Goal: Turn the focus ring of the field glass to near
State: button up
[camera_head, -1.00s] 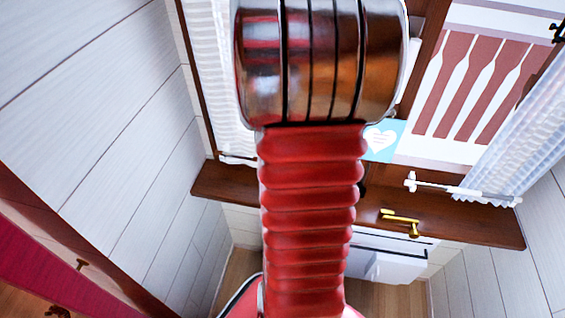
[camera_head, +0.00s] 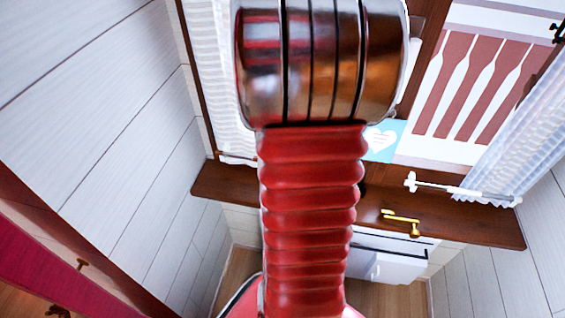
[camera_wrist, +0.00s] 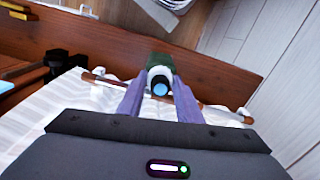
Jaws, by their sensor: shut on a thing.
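The field glass (camera_wrist: 160,62) shows in the wrist view as a short dark green barrel with a pale ring and a blue round lens facing me. My gripper (camera_wrist: 160,82) has its two purple-grey fingers on either side of it, shut on it around the pale ring. I cannot tell any mark on the ring or how far it is turned. In the head view my own arm fills the middle and hides both the field glass and my gripper.
A brown wooden sill (camera_head: 493,228) bears a brass handle-like piece (camera_head: 400,220). A white rod (camera_head: 440,186) lies near the lace curtain (camera_head: 500,150). A blue heart card (camera_head: 383,140) stands behind my arm. In the wrist view a black object (camera_wrist: 62,66) sits at left.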

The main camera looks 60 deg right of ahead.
jog(key=o, duration=1)
jog(key=shift+o, duration=0.2)
jog(key=shift+r, duration=0.15)
notch_tip(320, 180, up, 13)
jog(key=shift+r, duration=0.2)
dwell(0.4)
